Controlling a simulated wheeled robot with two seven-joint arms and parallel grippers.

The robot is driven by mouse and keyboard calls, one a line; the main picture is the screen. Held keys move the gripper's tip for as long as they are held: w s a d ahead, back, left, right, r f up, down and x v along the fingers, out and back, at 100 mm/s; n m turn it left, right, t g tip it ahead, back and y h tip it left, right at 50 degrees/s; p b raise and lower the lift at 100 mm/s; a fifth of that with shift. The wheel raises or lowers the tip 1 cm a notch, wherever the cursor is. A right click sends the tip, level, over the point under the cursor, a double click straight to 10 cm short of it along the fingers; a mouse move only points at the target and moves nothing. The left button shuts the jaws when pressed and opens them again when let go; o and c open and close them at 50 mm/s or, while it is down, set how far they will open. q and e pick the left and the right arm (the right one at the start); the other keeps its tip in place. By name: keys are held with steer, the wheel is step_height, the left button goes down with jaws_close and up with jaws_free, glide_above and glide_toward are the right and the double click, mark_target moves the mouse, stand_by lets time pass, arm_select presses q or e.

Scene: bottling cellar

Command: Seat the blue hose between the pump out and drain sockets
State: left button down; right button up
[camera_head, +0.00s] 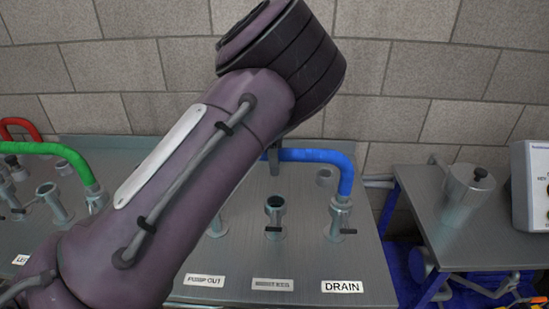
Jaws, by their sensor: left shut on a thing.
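The blue hose (318,155) runs level from behind my left arm, then bends down at its right end into the top of the drain socket (339,214), above the DRAIN label (342,287). How deep that end sits I cannot tell. The hose's left end is hidden behind my arm. The pump out socket (217,225) is partly covered by my arm, above the PUMP OUT label (205,280). My left gripper (274,158) is mostly hidden behind its arm; a dark finger shows at the blue hose, and it is shut on it. My right gripper is out of view.
An open socket (275,212) stands between pump out and drain. A green hose (62,153) and a red hose (20,125) are at the left. A lidded metal pot (467,192) stands on the right-hand table beside a white control box (533,185).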

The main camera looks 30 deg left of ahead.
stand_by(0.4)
arm_select(q)
steer(key=c, duration=1)
jaws_free()
steer(key=shift+f, duration=0.1)
steer(key=r, duration=0.2)
steer(key=r+p, duration=0.1)
steer(key=r, duration=0.2)
steer(key=a+r, duration=0.1)
steer(key=r, duration=0.1)
steer(key=shift+w+r+p, duration=0.15)
steer(key=shift+r+p, duration=0.15)
steer(key=shift+r, duration=0.1)
steer(key=shift+r, duration=0.1)
